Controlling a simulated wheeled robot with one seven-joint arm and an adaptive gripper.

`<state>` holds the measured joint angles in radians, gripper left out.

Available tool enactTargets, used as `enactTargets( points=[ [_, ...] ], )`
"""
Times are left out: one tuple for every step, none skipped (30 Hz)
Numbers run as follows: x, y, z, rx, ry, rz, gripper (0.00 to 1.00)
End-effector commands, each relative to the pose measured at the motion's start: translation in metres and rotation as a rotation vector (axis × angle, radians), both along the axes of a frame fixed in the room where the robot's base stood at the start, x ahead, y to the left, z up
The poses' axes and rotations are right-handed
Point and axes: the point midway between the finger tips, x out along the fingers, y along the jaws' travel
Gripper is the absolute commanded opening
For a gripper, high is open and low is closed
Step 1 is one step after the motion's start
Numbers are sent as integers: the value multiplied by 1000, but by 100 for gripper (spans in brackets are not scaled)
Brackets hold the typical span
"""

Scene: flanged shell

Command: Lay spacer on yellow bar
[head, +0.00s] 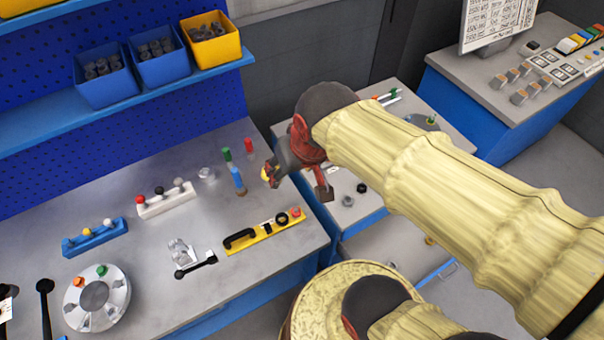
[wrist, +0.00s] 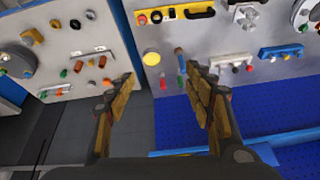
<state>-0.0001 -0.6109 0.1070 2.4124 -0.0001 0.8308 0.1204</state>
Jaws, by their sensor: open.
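The yellow bar (head: 265,238) lies on the grey bench right of centre, with a black handle, a white piece and a red-orange knob on it. It also shows at the top of the wrist view (wrist: 175,14). A round yellow piece (wrist: 152,57) is near the bench edge, seen between my fingers; in the head view a bit of yellow (head: 266,174) shows beside my gripper. I cannot tell for sure which piece is the spacer. My gripper (wrist: 163,76) is open and empty, over the bench's right edge, beyond the bar in the head view (head: 297,182).
Upright green (head: 227,154), red (head: 248,145) and blue (head: 238,178) pegs stand close to my gripper. A white bar (head: 165,203), a blue bar (head: 95,239) and a round flanged part (head: 97,297) lie leftward. A second bench (head: 370,150) is to the right.

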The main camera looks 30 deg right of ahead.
Motion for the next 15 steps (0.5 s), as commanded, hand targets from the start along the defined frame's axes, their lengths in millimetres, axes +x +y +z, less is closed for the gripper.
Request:
enactTargets(
  points=[
    [-12,0,12,-13,-32,27,53],
    [-19,0,16,-20,-44,45,53],
    [-25,0,21,-29,-58,63,53],
    [-30,0,24,-35,-67,74,53],
    [-34,0,26,-40,-73,83,53],
    [-38,0,29,-45,-80,95,53],
    [-40,0,30,-47,-84,100,53],
    [-42,0,31,-49,-87,104,53],
    [-43,0,31,-52,-89,108,53],
    [-43,0,31,-53,-89,110,53],
    [-44,0,31,-54,-89,111,53],
    [-44,0,31,-54,-89,111,53],
    [-43,0,31,-54,-89,111,53],
    [-43,0,31,-53,-89,110,53],
    [-43,0,31,-53,-89,110,53]
  ],
)
